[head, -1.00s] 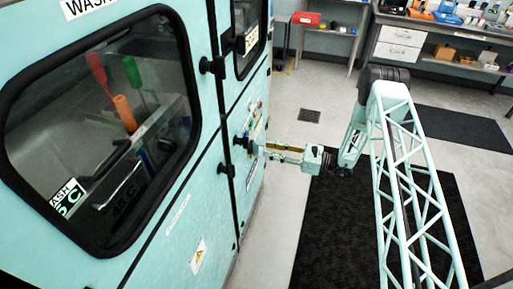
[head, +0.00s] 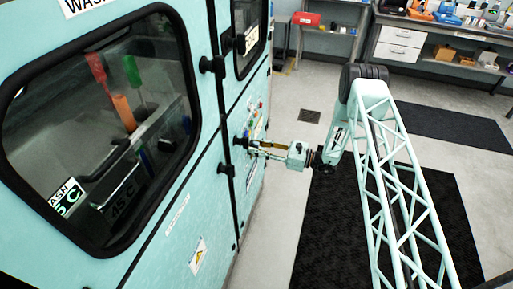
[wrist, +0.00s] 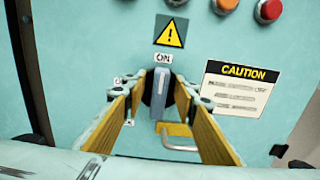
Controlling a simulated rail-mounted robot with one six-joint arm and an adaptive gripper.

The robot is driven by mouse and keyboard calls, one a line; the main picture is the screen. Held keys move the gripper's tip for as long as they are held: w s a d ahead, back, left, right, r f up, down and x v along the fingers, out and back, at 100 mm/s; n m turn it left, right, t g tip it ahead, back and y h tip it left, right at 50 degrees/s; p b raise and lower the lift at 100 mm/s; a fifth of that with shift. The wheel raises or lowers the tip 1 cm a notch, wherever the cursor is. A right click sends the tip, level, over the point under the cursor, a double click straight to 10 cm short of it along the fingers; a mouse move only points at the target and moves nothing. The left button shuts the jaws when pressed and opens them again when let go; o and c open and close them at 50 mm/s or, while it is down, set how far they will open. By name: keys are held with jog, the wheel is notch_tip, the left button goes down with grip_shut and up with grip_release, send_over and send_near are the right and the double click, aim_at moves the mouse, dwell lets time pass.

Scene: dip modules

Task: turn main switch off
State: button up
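The main switch (wrist: 158,97) is on the teal cabinet panel. It has a grey upright handle on a dark round base, under an "ON" label (wrist: 163,58). My gripper (wrist: 157,88) is open, with one yellow-lined finger on each side of the handle. Small gaps seem to show between fingers and handle; contact cannot be told. A small label at the switch's left is partly hidden by the left finger. In the head view my gripper (head: 252,148) is at the cabinet's side panel, and the switch cannot be made out there.
Round buttons, including a red one (wrist: 269,10), sit above the switch. A caution sign (wrist: 240,88) is to the right. A yellow piece with a metal loop (wrist: 180,147) is below. In the head view, black door latches (head: 212,65) stick out, and the floor mat (head: 335,220) is clear.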

jog(key=shift+c, duration=0.2)
jog(key=c, duration=0.8)
jog(key=shift+s+f+n+b, duration=0.1)
jog(key=shift+n+b, duration=0.35)
jog(key=shift+n, duration=0.15)
jog(key=n+b, duration=0.2)
jog(key=n, duration=0.1)
jog(key=shift+s+f, duration=0.1)
jog(key=shift+s, duration=0.05)
jog(key=n+b, duration=0.2)
jog(key=n, duration=0.2)
jog(key=shift+s+a+f+b, duration=0.1)
jog(key=shift+s+b, duration=0.05)
jog(key=shift+b, duration=0.2)
jog(key=shift+s+f+n+b, duration=0.1)
jog(key=shift+f+n+b, duration=0.1)
jog(key=shift+n+b, duration=1.85)
jog(key=shift+s+f+n+b, duration=0.15)
jog(key=shift+n+b, duration=1.05)
jog(key=shift+n, duration=1.65)
jog(key=shift+c, duration=0.2)
